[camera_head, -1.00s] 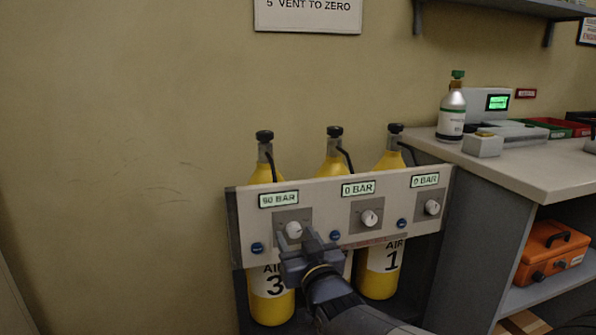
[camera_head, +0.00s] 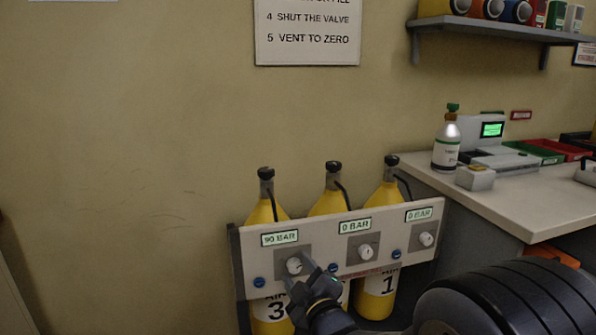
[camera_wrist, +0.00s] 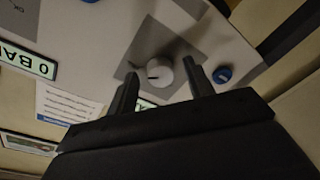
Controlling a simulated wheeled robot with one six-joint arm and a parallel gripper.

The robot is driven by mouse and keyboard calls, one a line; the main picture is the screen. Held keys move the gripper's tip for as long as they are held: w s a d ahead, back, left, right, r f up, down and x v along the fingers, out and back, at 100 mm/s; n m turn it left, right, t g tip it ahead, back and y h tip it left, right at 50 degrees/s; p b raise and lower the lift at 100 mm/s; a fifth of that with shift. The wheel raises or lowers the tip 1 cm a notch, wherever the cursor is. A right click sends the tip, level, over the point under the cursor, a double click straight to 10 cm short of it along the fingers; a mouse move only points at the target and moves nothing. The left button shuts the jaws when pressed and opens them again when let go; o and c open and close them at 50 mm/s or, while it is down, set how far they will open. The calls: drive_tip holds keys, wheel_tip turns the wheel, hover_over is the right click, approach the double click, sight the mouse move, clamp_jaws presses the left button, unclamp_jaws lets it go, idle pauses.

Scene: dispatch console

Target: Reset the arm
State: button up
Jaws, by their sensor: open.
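My gripper (camera_head: 302,272) is at the left knob (camera_head: 294,265) of the pale valve panel (camera_head: 320,232), from below right in the head view. In the wrist view my gripper (camera_wrist: 160,78) is open, its two dark fingers apart. The white knob (camera_wrist: 158,72) shows between and just beyond the fingertips, with nothing held. I cannot tell whether a finger touches it. The left display (camera_head: 279,238) seems to read 90 BAR. The middle display (camera_head: 355,225) and right display (camera_head: 418,214) read 0 BAR.
Yellow cylinders (camera_head: 264,212) stand behind the panel. Blue buttons (camera_head: 259,283) sit beside the knobs. At right, a counter (camera_head: 520,200) holds a bottle (camera_head: 447,145) and a device with a green screen (camera_head: 492,129). A shelf (camera_head: 490,28) hangs above. The wall at left is bare.

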drive_tip(key=shift+r+n+p, duration=0.25)
drive_tip(key=shift+n+p, duration=0.15)
drive_tip(key=v, duration=0.9)
drive_tip(key=shift+s+d+f, duration=0.2)
drive_tip(key=shift+s+f, duration=0.05)
drive_tip(key=shift+s, duration=0.05)
drive_tip(key=shift+s, duration=0.1)
